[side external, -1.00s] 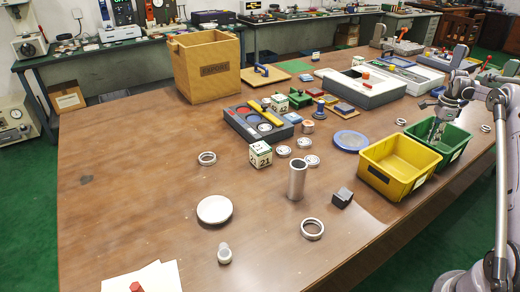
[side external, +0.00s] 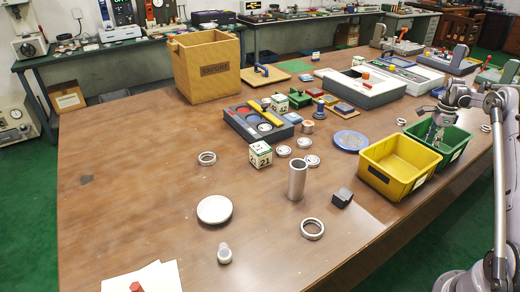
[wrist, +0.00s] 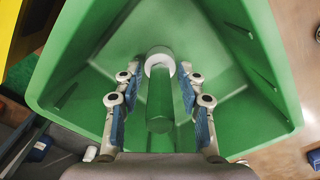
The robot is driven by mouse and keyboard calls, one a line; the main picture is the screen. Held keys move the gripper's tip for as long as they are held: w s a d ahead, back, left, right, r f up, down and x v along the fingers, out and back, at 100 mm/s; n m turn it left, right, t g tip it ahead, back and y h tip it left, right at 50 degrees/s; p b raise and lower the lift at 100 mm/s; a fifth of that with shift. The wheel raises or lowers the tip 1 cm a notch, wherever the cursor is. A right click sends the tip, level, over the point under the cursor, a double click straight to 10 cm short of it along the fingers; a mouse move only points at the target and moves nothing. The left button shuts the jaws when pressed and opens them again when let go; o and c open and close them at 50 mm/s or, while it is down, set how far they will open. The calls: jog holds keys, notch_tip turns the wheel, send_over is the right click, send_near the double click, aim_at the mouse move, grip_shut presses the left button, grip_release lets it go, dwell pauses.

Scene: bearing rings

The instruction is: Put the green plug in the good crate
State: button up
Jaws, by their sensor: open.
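The green crate (side external: 458,140) stands at the table's right edge, and its inside fills much of the wrist view (wrist: 235,75). My gripper (side external: 434,142) reaches down into this crate. In the wrist view its two fingers (wrist: 160,112) are spread apart. The green plug (wrist: 160,100), a green cylinder with a white round end, shows between the fingers, with a gap on either side. It is inside the crate's outline; I cannot tell whether it touches the floor. The plug is hidden in the side view. No label naming the good crate is readable.
A yellow crate (side external: 372,178) stands right beside the green one, on its left in the side view. A dark grey block (side external: 342,198), a metal tube (side external: 297,180) and a ring (side external: 312,229) are left of it. The table's front left is mostly clear.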

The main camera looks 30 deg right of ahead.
notch_tip(320, 180, up, 12)
jog(key=shift+f, duration=0.1)
jog(key=shift+w+a+r, duration=0.1)
jog(key=shift+a+r, duration=0.05)
jog(key=shift+r, duration=0.15)
jog(key=w+a+r+n+t+h, duration=0.1)
jog(key=w+a+r+n, duration=0.2)
jog(key=a, duration=0.6)
jog(key=w+a+r+n+t, duration=0.1)
jog(key=a+r+n, duration=0.35)
jog(key=a, duration=0.45)
jog(key=w+a+r+n+t+h, duration=0.1)
jog(key=w+a+r+n, duration=0.15)
jog(key=a+n, duration=0.45)
jog(key=s+a+f+n+t, duration=0.1)
jog(key=s+a+n, duration=0.3)
jog(key=a, duration=0.5)
jog(key=s+a+f+n+t+y, duration=0.1)
jog(key=s+a+f+n, duration=0.3)
jog(key=a, duration=0.4)
jog(key=s+a+f+n+t+y, duration=0.1)
jog(key=s+a+n, duration=0.3)
jog(key=a, duration=0.5)
jog(key=shift+s+a+f+t, duration=0.35)
jog(key=shift+s+f+t, duration=0.4)
jog(key=shift+s, duration=0.5)
jog(key=shift+f+n, duration=0.1)
jog(key=shift+n, duration=0.15)
